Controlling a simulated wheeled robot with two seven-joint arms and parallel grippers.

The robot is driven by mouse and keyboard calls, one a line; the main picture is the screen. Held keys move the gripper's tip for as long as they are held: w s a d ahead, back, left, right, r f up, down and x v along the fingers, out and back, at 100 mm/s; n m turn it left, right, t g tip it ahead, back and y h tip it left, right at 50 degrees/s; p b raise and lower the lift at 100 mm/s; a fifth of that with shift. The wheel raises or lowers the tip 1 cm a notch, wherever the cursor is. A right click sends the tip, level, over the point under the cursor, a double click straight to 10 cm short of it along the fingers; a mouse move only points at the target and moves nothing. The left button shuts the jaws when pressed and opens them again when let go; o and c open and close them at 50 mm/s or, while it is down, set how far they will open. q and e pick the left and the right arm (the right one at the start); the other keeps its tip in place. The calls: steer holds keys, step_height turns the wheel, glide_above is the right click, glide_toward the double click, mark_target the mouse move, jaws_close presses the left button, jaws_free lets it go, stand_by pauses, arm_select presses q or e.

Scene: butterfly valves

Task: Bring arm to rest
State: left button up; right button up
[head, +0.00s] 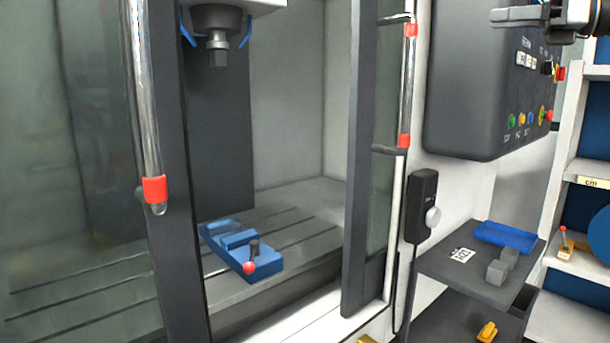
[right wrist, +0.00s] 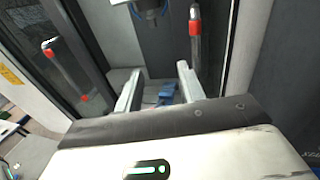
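My right gripper (head: 516,15) shows at the top right edge of the head view, in front of the dark control panel and partly cut off. In the right wrist view its two pale fingers (right wrist: 159,82) stand apart with nothing between them, so it is open and empty. Through the gap the blue vise (right wrist: 167,92) shows at a distance. In the head view the vise (head: 238,247) sits on the slotted machine table (head: 290,215), with a red-knobbed lever. My left gripper is in neither view.
The control panel (head: 470,90) hangs close below my right gripper. Machine doors carry upright handles with red ends (head: 408,90). A side shelf holds a blue tray (head: 505,237) and grey blocks (head: 502,267). A shelf rack (head: 567,130) stands at the right edge.

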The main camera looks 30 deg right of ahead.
steer(key=w+a+f+g+y, duration=0.1)
steer(key=w+a+f+y, duration=0.2)
steer(key=w+a+f, duration=0.5)
steer(key=w+a+f+g+y, duration=0.2)
steer(key=w+a+f, duration=0.1)
steer(key=w+a, duration=0.9)
steer(key=w+a+f+m+t+y, duration=0.15)
steer(key=a+f+m, duration=0.25)
steer(key=a+f, duration=0.45)
steer(key=w+a+f+m+y, duration=0.1)
steer(key=w+a+f+m, duration=0.35)
steer(key=f, duration=0.75)
steer(key=s+a+f+m+t+h, duration=0.1)
steer(key=s+a+f+m+h, duration=0.25)
steer(key=f+m, duration=0.4)
steer(key=s+a+f+m+t+h, duration=0.15)
steer(key=s+f+m, duration=0.35)
steer(key=f, duration=0.6)
steer(key=s+a+f+m+h, duration=0.35)
steer(key=s+f+m, duration=0.2)
steer(key=f, duration=0.35)
steer(key=s+a+f+m+g+h, duration=0.1)
steer(key=s+f+m+g+h, duration=0.1)
steer(key=s+f+m, duration=0.4)
steer(key=s+a+f+m+g+h, duration=0.1)
steer(key=s+f+m+g, duration=0.4)
steer(key=s+f, duration=0.6)
steer(key=s+m+h, duration=0.1)
steer(key=s, duration=0.4)
